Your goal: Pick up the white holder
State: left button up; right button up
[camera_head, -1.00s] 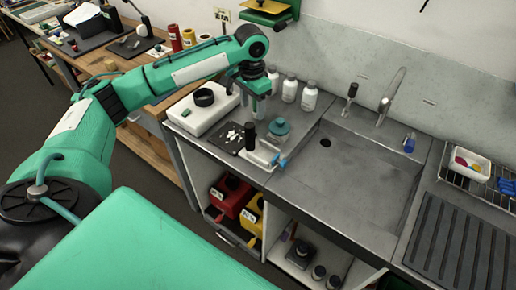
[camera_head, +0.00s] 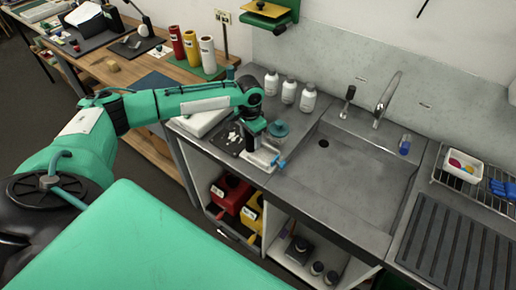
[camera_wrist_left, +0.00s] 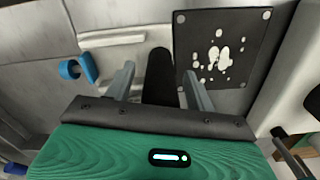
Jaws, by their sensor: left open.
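The white holder (camera_head: 262,158) lies flat on the counter left of the sink, with a blue clip (camera_head: 280,163) at its right end. In the left wrist view, a pale flat piece that appears to be the holder (camera_wrist_left: 110,42) lies beside the blue clip (camera_wrist_left: 78,68). A black upright cylinder (camera_wrist_left: 158,78) stands at its edge. My left gripper (camera_head: 252,126) is low over this spot. In the left wrist view, its open fingers (camera_wrist_left: 158,75) stand on either side of the black cylinder, with gaps. I cannot tell whether the cylinder is joined to the holder. My right gripper is out of view.
A dark plate with white flakes (camera_head: 228,138) lies left of the holder. Several white bottles (camera_head: 289,91) line the wall. The sink (camera_head: 340,185) is empty, to the right.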

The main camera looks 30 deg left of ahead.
pick_arm(q)
jog(key=c, duration=1.1)
jog(key=shift+c, duration=0.2)
